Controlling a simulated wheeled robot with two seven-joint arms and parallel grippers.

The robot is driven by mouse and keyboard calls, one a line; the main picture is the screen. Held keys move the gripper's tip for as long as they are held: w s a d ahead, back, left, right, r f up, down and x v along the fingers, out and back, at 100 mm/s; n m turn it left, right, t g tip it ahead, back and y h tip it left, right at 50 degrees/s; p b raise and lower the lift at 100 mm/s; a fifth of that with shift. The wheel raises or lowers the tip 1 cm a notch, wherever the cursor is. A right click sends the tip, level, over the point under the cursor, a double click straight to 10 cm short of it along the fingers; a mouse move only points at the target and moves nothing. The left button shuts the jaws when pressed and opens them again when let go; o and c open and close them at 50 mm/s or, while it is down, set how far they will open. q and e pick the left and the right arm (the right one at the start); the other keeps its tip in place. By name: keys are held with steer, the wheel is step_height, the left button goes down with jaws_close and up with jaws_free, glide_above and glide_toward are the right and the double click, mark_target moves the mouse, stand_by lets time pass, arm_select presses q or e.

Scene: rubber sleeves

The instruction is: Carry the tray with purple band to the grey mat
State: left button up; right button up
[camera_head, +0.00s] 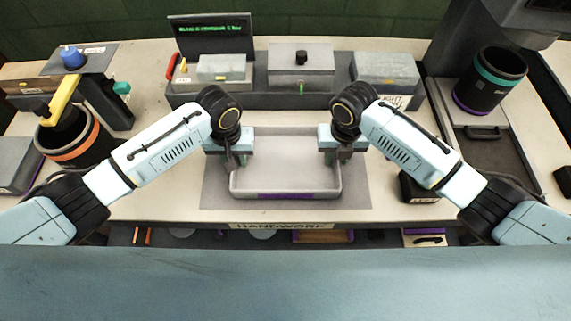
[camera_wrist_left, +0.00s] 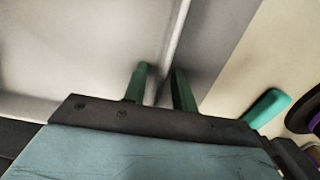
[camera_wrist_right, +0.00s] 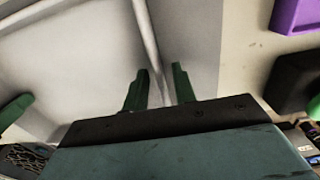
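The pale grey tray with the purple band (camera_head: 285,192) is on the grey mat (camera_head: 356,190), and looks empty. Its purple band shows on the front wall. My left gripper (camera_head: 238,160) is at the tray's left wall. In the left wrist view its green fingers (camera_wrist_left: 160,88) stand apart on either side of the wall, with gaps showing. My right gripper (camera_head: 336,156) is at the right wall. In the right wrist view its fingers (camera_wrist_right: 160,88) also stand apart around the wall. I cannot tell if the tray is resting or slightly raised.
A grey console with a screen (camera_head: 213,38) and boxes stands behind the mat. An orange-banded dark cup (camera_head: 72,155) is at left. A dark cup with teal and purple bands (camera_head: 490,80) is at right. A black block (camera_head: 418,188) sits right of the mat.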

steer(key=shift+r, duration=0.2)
arm_select(q)
step_height(320, 180, up, 12)
arm_select(e)
step_height(320, 180, up, 12)
steer(key=shift+f, duration=0.15)
stand_by(0.4)
stand_by(0.4)
